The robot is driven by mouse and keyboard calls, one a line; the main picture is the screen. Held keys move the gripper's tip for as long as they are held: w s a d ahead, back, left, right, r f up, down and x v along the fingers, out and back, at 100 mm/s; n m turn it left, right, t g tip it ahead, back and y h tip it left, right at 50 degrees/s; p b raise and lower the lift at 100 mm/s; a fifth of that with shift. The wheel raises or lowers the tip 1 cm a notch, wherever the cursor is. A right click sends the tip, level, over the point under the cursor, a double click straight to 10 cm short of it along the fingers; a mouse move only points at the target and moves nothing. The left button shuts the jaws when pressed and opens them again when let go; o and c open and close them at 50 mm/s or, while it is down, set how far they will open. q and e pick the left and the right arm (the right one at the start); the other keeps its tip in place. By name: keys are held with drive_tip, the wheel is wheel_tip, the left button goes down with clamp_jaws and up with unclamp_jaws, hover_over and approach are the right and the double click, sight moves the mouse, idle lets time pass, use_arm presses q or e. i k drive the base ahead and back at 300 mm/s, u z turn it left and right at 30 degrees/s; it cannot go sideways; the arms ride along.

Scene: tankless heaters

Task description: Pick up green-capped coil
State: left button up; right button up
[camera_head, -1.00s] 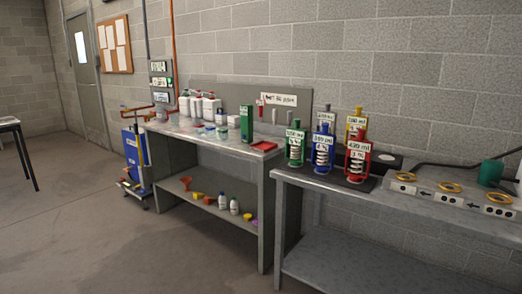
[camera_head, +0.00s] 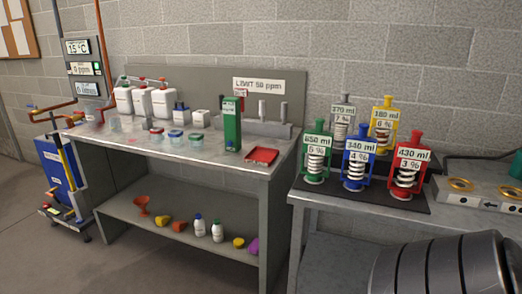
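The green-capped coil (camera_head: 317,162) is a pale coil in a green frame with a green top, labelled 650 ml 5 %. It stands upright at the front left of a black mat (camera_head: 375,199) on the right-hand grey bench. The blue-capped coil (camera_head: 354,168) stands just right of it, and the red-capped coil (camera_head: 408,167) is farther right. A grey-capped coil (camera_head: 342,122) and a yellow-capped coil (camera_head: 385,121) stand behind.
The left bench (camera_head: 225,171) holds white jugs (camera_head: 142,101), small lidded dishes, a green box (camera_head: 232,124) and a red tray (camera_head: 262,155). A gap separates the two benches. Gold rings (camera_head: 460,184) lie right of the coils. Floor shows at the lower left.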

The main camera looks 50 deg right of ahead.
sight(318, 142)
drive_tip(key=z, duration=0.45)
drive_tip(key=i, duration=1.15)
drive_tip(key=z, duration=0.95)
